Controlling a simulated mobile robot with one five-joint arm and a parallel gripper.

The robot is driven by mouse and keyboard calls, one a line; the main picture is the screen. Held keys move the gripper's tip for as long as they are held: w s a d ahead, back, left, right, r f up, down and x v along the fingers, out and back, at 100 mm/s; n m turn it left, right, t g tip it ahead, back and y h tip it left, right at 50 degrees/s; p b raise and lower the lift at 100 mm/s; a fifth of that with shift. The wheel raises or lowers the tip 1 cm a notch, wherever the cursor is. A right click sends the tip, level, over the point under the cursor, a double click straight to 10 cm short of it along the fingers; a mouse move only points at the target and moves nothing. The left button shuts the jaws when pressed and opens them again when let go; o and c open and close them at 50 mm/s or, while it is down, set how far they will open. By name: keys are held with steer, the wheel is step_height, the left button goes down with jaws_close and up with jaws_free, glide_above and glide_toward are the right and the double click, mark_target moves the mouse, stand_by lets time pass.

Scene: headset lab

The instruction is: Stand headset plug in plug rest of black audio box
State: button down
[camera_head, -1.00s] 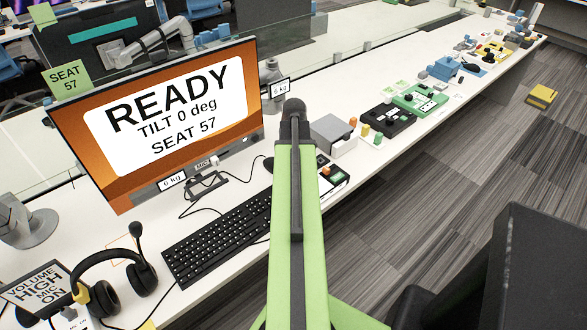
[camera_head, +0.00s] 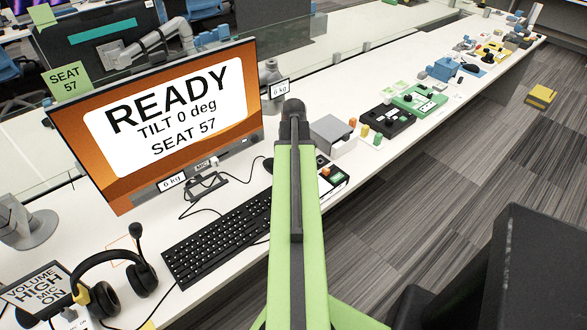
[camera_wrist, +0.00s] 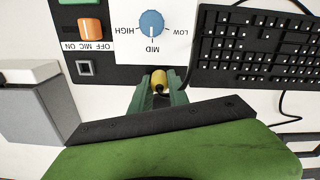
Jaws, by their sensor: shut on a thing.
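My gripper (camera_wrist: 160,92) is shut on the yellow headset plug (camera_wrist: 159,77), which shows between its green fingertips in the wrist view. The black audio box (camera_wrist: 117,75) lies beneath and ahead, with a white dial panel, a blue volume knob (camera_wrist: 151,23) and an orange mic switch (camera_wrist: 90,29). A small grey-framed square recess (camera_wrist: 85,68), which looks like the plug rest, is left of the plug and apart from it. The plug appears at the box's near edge; its height is hard to judge. In the head view my arm hides the gripper and part of the box (camera_head: 338,177).
A black keyboard (camera_wrist: 255,48) lies right of the box, with a dark cable (camera_wrist: 283,103) near it. A grey block (camera_wrist: 35,112) stands at the left. The headset (camera_head: 107,287) rests by the front left, below the monitor (camera_head: 160,115).

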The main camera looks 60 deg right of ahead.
steer(key=shift+r+p, duration=3.25)
steer(key=shift+r, duration=0.05)
steer(key=shift+f, duration=0.1)
